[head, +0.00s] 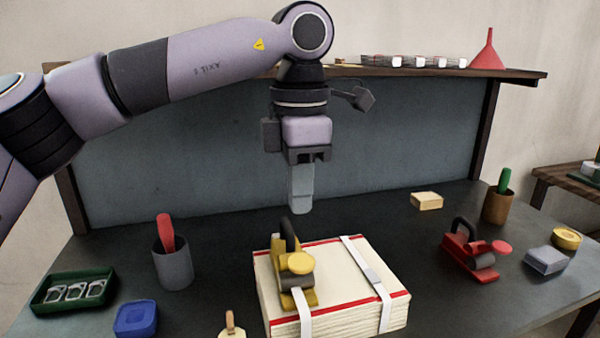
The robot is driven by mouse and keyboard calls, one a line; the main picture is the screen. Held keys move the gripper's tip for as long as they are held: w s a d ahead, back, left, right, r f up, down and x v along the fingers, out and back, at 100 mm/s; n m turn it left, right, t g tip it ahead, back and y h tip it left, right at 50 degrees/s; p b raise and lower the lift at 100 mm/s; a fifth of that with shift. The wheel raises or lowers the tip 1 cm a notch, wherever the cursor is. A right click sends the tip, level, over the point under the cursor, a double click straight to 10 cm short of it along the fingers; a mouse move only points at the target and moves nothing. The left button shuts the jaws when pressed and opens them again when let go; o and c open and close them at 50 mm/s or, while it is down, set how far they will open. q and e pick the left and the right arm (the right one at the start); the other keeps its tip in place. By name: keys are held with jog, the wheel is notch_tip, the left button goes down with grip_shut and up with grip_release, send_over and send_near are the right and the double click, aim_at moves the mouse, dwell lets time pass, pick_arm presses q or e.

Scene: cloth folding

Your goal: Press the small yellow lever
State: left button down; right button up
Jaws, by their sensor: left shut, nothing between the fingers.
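A yellow tool with a dark curved handle (289,234) and a round yellow knob (300,263) sits on top of a pale block-like stack (345,267) with red edges. A small yellow lever cannot be told apart clearly from the tool's other yellow parts. White straps run over the stack, one under the tool. My left gripper (300,208) points straight down, shut and empty, and appears above and behind the tool's handle, apart from it. My right gripper is out of view.
A red tool (474,250) stands at the right, near a grey block (545,260) and a brown cup (498,206). A grey cup (172,264), green tray (73,291) and blue box (136,318) are at the left. The dark tabletop (225,240) is clear behind the stack.

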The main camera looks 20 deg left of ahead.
aim_at(300, 259)
pick_arm(q)
notch_tip(300, 259, down, 8)
jog(key=shift+f, duration=0.15)
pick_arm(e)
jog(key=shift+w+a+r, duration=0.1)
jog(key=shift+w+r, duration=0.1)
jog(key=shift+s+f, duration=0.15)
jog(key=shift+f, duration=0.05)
